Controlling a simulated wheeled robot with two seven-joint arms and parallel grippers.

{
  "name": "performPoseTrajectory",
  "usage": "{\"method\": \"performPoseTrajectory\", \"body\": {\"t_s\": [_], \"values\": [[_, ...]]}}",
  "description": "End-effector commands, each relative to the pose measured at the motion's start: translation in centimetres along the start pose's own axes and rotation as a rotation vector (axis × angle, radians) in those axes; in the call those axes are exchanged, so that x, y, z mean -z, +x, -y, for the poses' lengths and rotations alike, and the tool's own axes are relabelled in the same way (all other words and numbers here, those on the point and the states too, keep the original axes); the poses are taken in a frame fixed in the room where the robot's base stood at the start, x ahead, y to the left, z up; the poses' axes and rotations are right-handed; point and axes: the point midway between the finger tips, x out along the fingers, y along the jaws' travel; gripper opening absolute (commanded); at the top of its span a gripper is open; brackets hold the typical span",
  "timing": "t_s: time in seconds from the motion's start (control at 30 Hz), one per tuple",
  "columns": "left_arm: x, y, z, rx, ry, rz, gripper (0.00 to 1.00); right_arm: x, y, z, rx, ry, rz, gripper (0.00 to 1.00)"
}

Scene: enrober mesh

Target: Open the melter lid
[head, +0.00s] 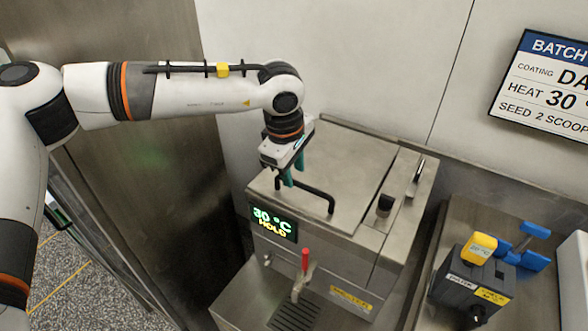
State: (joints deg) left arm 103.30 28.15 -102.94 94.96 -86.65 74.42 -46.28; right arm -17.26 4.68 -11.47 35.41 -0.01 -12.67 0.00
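The melter (270,244) is a steel box with a green and yellow display reading 30 °C HOLD. Its flat steel lid (345,165) lies shut on top. A black bar handle (318,191) stands along the lid's front edge. My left gripper (293,176) points down over the left end of this handle. Its teal fingers are close together and overlap the bar in the picture. The gripper's body hides part of them, so I cannot tell whether they are closed on the bar. My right gripper is not in view.
A red-handled tap (305,261) sticks out of the melter's front above a drip grate (296,312). A black knob (385,204) and a lever (416,177) stand right of the lid. A dark box with a yellow top (470,280) and blue pieces (526,250) sit at right.

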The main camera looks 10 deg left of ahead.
Motion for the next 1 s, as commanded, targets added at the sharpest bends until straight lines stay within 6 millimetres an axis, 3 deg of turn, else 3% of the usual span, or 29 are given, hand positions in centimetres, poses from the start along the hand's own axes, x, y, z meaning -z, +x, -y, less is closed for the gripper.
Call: {"method": "performPoseTrajectory", "body": {"t_s": [0.2, 0.5, 0.7, 1.0], "values": [[0.0, 1.9, 0.1, 0.001, -0.001, -0.001, 0.33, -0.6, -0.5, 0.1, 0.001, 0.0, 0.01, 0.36], [0.0, 2.2, 0.0, 0.001, -0.001, -0.001, 0.33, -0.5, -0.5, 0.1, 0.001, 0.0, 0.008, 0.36], [0.0, 2.1, 0.0, 0.001, -0.001, -0.001, 0.02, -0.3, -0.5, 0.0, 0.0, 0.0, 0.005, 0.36], [0.0, 2.0, 0.1, -0.001, -0.001, -0.001, 0.0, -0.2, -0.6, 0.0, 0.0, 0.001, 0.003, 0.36]]}}
